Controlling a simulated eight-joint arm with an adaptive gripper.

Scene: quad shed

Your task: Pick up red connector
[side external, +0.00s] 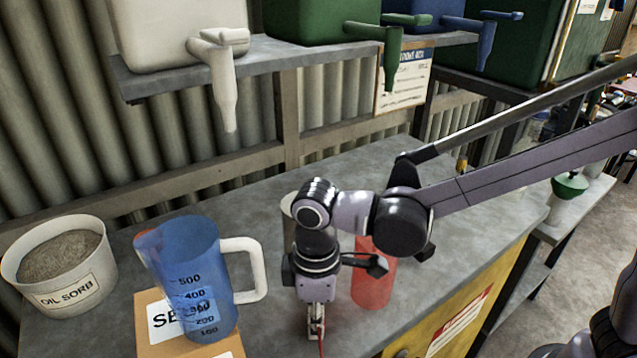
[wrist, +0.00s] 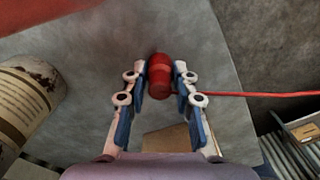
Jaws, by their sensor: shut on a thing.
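The red connector (wrist: 159,75) is a small ribbed red plug in the wrist view, with a thin red cable running off to the right. My gripper (wrist: 160,80) is shut on it, one finger against each side. In the side external view my gripper (side external: 317,325) points down near the front edge of the grey bench. The connector is mostly hidden there behind the fingers; a bit of red cable shows below them. I cannot tell whether the connector touches the bench.
A red cylinder (side external: 373,284) stands just right of my gripper. A white tub (side external: 68,290) of sorbent is at far left. A shelf (side external: 270,57) with dispensers overhangs the back.

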